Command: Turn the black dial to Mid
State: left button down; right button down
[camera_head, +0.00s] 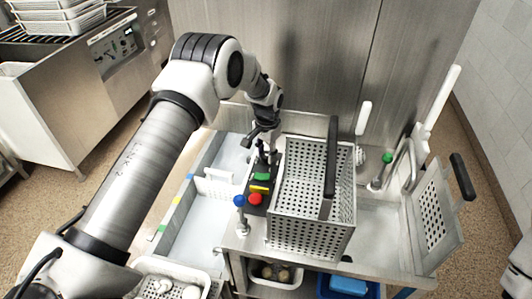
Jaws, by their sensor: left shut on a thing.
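A black control box (256,209) with green, yellow and red buttons stands beside the large perforated basket. My left gripper (262,150) comes down at the far end of this box and is shut on what seems to be the black dial. The dial is hidden by the fingers, and its setting and any Mid mark cannot be read. My right gripper is not in view.
The large perforated basket (305,236) stands right of the box, its black handle upright. A blue-knobbed tap (240,214) and a green-knobbed tap (379,172) rise from the counter. A hinged perforated basket (432,215) hangs at right. A sink basin (196,231) lies left.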

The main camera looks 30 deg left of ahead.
aim_at(267, 155)
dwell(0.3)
pick_arm(q)
jog(key=c, duration=0.8)
grip_release()
jog(key=shift+f, duration=0.1)
jog(key=shift+o, duration=0.2)
notch_tip(267, 155, up, 12)
jog(key=shift+d, duration=0.15)
